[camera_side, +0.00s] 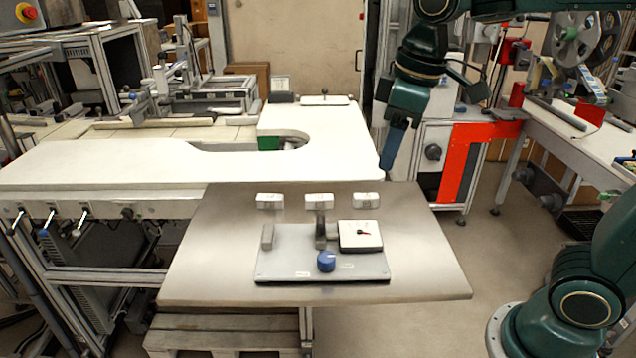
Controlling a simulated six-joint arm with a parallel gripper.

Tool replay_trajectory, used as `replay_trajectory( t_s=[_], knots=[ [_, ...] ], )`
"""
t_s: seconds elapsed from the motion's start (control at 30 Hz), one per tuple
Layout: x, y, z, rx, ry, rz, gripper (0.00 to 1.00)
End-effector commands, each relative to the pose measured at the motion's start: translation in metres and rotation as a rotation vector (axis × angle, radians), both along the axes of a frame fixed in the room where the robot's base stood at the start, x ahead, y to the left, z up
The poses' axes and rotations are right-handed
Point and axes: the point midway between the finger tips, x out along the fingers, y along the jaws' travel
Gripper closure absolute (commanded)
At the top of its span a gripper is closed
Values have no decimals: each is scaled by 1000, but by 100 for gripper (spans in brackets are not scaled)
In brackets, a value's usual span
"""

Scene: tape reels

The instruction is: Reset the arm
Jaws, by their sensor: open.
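My arm is dark green and comes in from the top right. My gripper (392,150) hangs at its end, seen edge-on, with bluish fingers pointing down. It is in the air above the right side of the metal table (425,240), clear of the things on it. I see nothing held in it. A grey plate (280,268) lies on the table with a blue round knob (326,261), a dark upright post (320,232) and a small grey block (267,237). A white square device (360,234) with a dark mark on top is at its right.
Three small white boxes (318,201) stand in a row behind the plate. A white curved bench (100,162) borders the table at the back left. A bench with tape reels (575,40) is at the far right. The table's right side is bare.

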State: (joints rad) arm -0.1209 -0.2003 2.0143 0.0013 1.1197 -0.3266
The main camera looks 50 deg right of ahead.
Motion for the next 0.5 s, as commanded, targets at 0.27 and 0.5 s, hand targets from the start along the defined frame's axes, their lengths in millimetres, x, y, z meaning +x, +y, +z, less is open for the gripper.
replay_trajectory(
  t_s=[0.27, 0.5],
  knots=[
    [-53, -19, -4, 43, -107, -166, 45],
    [-94, -30, -18, 85, -196, -303, 45]
  ],
)
